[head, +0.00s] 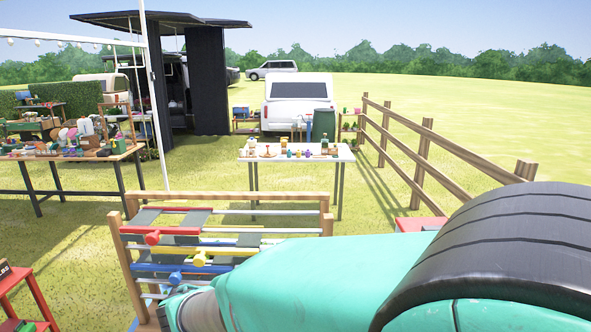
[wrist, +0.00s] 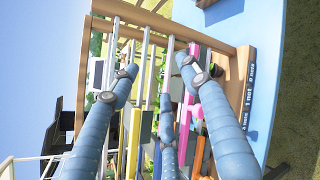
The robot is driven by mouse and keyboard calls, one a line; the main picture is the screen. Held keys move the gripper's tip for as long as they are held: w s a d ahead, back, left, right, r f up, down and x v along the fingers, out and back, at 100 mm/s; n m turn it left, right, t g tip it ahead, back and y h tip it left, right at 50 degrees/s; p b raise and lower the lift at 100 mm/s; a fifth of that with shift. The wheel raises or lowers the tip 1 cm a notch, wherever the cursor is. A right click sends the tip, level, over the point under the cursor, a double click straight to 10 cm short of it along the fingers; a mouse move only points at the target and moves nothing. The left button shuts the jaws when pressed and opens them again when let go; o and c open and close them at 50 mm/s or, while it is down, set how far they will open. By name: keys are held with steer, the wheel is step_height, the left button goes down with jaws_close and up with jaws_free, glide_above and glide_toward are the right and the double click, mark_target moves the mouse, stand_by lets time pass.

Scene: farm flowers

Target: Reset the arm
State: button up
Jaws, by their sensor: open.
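My gripper (wrist: 152,78) shows in the wrist view with its blue segmented fingers spread apart. It is open, and nothing is seen between the fingertips. The fingers point at a wooden-framed rack (wrist: 246,75) with metal rods and coloured bars. In the head view my teal arm reaches from the lower right toward the rack (head: 328,215). The arm hides the rack's lower right part, and my fingers are not clearly seen there.
A white table (head: 340,154) with small items stands behind the rack. A crowded table (head: 70,157) is at the left. A wooden fence (head: 425,140) runs along the right. A red stand (head: 30,290) is at the lower left. Grass lies open between them.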

steer(key=s+d+r+m+g, duration=0.1)
steer(key=s+d+m+g, duration=0.1)
steer(key=s+d+m, duration=0.45)
steer(key=s+d+r+m+g+y, duration=0.1)
steer(key=s+d+g, duration=0.2)
steer(key=d, duration=0.6)
steer(key=s+d+r+m+g, duration=0.15)
steer(key=s+d+m, duration=0.25)
steer(key=d, duration=0.4)
steer(key=s+d+r+m+y, duration=0.1)
steer(key=s+d+m+y, duration=0.2)
steer(key=s+m, duration=0.9)
steer(key=s+y, duration=0.3)
steer(key=s, duration=0.2)
steer(key=shift+r+y, duration=0.2)
steer(key=shift+y, duration=0.1)
